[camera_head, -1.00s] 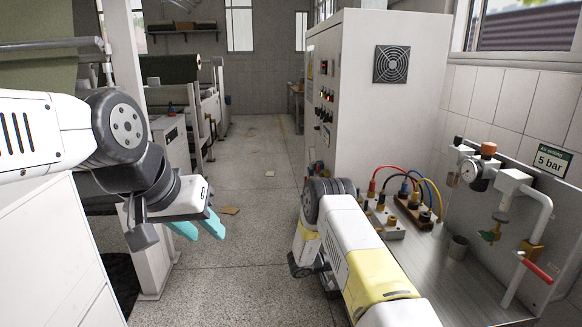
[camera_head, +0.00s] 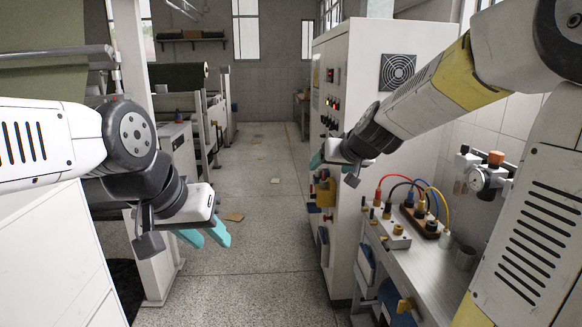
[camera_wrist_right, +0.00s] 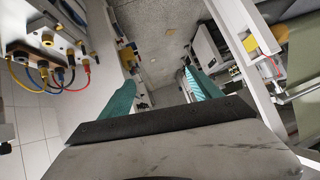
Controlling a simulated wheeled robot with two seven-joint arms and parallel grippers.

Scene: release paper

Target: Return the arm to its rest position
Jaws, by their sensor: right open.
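My right arm reaches in from the right in the head view, with yellow bands on its links. Its gripper (camera_head: 333,160) hangs in the air in front of the white control cabinet, above and left of the bench. In the right wrist view its two teal fingers (camera_wrist_right: 160,95) stand apart with nothing between them. My left gripper (camera_head: 206,236) has teal fingers pointing down and right over the floor. The fingers show a gap and hold nothing I can see.
The white cabinet (camera_head: 352,70) stands at the centre right. A gauge and valve (camera_head: 480,178) are on the right wall. The aisle floor (camera_head: 262,200) is clear apart from small scraps.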

